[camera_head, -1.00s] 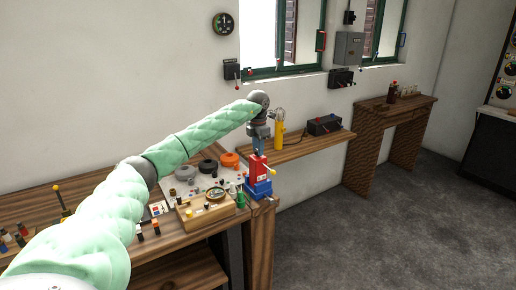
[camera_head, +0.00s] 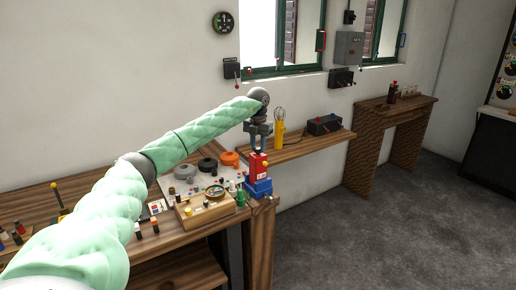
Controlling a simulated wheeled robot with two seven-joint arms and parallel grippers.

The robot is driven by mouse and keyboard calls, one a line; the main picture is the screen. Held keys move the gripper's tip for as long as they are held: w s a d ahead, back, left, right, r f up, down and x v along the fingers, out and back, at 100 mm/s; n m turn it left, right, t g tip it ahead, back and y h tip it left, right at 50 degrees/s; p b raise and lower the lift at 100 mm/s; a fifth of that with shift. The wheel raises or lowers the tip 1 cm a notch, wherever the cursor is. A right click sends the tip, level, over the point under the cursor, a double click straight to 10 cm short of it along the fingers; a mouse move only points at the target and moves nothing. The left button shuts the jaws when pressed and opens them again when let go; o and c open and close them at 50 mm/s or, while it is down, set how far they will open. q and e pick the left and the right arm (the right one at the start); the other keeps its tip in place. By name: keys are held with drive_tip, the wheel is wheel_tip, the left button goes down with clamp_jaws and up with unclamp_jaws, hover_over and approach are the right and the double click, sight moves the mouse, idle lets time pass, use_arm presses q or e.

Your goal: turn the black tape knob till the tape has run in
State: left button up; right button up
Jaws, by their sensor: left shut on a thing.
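A red device (camera_head: 258,162) with a small yellow part stands upright on a blue base (camera_head: 259,188) at the right end of the workbench. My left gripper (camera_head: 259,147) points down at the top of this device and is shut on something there. The fingers hide what they hold. It is most likely the black tape knob, but I cannot make the knob out, nor any tape. My right gripper is not in view.
Beside the device on the workbench (camera_head: 190,237) are a wooden box with a round dial (camera_head: 214,191), a green cylinder (camera_head: 240,198) and grey and orange discs (camera_head: 229,158). A shelf behind holds a yellow lamp (camera_head: 279,130) and a black box (camera_head: 324,125).

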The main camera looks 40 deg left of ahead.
sight(258, 148)
use_arm(q)
drive_tip(key=shift+n+b, duration=0.5)
drive_tip(key=shift+n, duration=1.9)
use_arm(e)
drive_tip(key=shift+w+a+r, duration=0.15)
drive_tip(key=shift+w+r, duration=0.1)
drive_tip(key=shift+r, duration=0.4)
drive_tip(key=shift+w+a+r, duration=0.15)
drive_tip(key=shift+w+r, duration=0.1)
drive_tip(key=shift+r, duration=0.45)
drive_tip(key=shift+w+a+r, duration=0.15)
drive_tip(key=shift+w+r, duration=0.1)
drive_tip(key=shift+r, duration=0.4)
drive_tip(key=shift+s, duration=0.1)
use_arm(q)
drive_tip(key=o, duration=1)
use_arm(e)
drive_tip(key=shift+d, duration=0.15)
use_arm(q)
drive_tip(key=shift+r, duration=0.2)
wheel_tip(258, 148, up, 7)
drive_tip(key=shift+r+b, duration=0.2)
drive_tip(key=shift+b, duration=1.05)
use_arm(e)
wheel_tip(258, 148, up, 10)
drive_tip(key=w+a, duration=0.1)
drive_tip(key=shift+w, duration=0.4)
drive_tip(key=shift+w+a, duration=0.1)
